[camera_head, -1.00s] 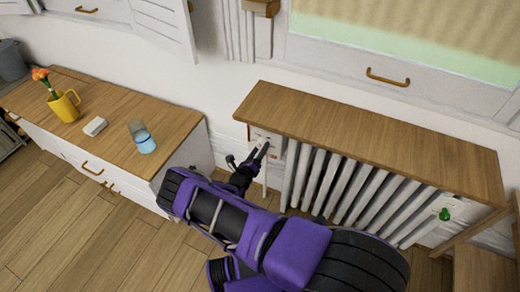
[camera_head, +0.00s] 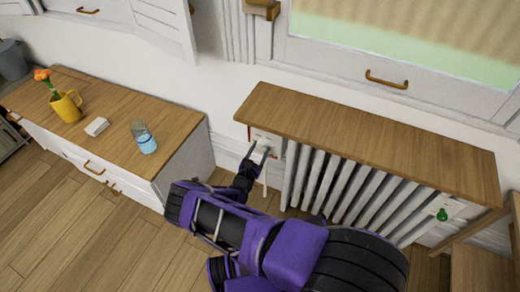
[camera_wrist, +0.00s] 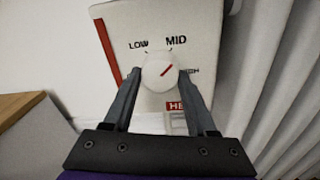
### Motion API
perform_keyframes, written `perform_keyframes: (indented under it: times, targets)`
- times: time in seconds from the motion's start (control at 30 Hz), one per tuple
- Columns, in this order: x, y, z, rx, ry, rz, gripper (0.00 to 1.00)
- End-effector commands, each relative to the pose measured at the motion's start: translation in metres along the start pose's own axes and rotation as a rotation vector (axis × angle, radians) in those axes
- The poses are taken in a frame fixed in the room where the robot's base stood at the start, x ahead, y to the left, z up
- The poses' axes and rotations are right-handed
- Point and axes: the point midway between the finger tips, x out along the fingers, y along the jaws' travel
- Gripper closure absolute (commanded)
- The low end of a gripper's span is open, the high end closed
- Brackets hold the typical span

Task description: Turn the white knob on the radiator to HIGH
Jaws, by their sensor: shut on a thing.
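The white knob (camera_wrist: 158,74) sits on a pale panel (camera_wrist: 205,30) at the radiator's (camera_head: 335,190) left end. Its red pointer line slants up and right, between the MID label (camera_wrist: 176,41) and the HIGH label (camera_wrist: 191,71). HIGH is partly hidden by my right finger. A LOW label (camera_wrist: 138,45) is at upper left. My gripper (camera_wrist: 160,78) is shut on the knob, one finger on each side. In the head view my gripper (camera_head: 258,152) is at the panel below the shelf's left end, and the knob is hard to make out.
A wooden shelf (camera_head: 370,135) overhangs the radiator. A green knob (camera_head: 442,214) is at its right end. A cabinet (camera_head: 180,120) to the left holds a yellow mug (camera_head: 67,106) with flowers, a small white block (camera_head: 96,127) and a glass of water (camera_head: 143,137). Floor in front is open.

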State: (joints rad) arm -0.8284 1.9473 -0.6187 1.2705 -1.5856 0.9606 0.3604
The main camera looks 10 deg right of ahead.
Motion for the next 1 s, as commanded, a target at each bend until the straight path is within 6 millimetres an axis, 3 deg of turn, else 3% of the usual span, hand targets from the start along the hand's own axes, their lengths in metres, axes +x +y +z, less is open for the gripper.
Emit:
perform_keyframes:
  times: [1.0]
  targets:
    - [0.0003,0.0032,0.0001,0.892,-0.052,0.047,0.98]
